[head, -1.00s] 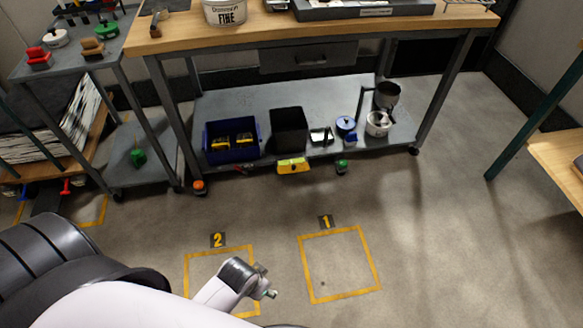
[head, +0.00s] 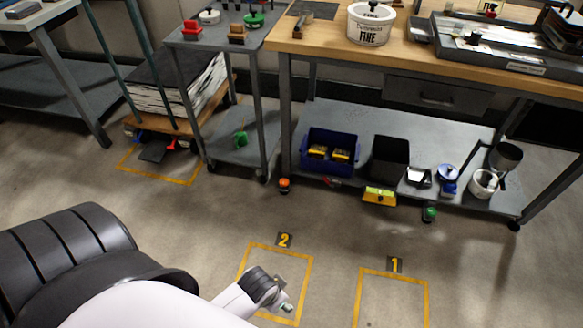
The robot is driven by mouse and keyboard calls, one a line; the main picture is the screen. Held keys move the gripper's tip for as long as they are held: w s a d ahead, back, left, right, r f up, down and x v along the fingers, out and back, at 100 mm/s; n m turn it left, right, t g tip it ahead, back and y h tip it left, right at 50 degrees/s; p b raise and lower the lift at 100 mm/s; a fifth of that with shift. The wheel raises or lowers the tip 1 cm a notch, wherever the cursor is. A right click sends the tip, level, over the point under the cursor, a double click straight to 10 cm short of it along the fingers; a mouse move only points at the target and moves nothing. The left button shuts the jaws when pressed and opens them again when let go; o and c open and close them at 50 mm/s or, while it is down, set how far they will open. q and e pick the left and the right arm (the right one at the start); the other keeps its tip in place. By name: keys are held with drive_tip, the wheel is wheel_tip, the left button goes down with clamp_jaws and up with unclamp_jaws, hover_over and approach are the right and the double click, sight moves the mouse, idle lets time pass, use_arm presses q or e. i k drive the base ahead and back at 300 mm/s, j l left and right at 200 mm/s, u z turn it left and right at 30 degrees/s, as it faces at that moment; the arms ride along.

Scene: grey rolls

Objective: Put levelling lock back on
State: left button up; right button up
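I cannot tell for certain which thing is the levelling lock. Another green piece (head: 240,138) is on the lower shelf of the small grey table. My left gripper (head: 286,307) is over floor square 2, well in front of these things. It is small and seen from behind, so its fingers are unclear. My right gripper is not in view.
The bench's lower shelf (head: 468,166) holds a blue bin (head: 311,158), a black bin and several small items. A low wooden trolley (head: 160,123) with stacked sheets stands at left, with red and blue pieces at its front.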

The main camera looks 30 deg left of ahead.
sight(324, 177)
drive_tip(key=u, duration=0.7)
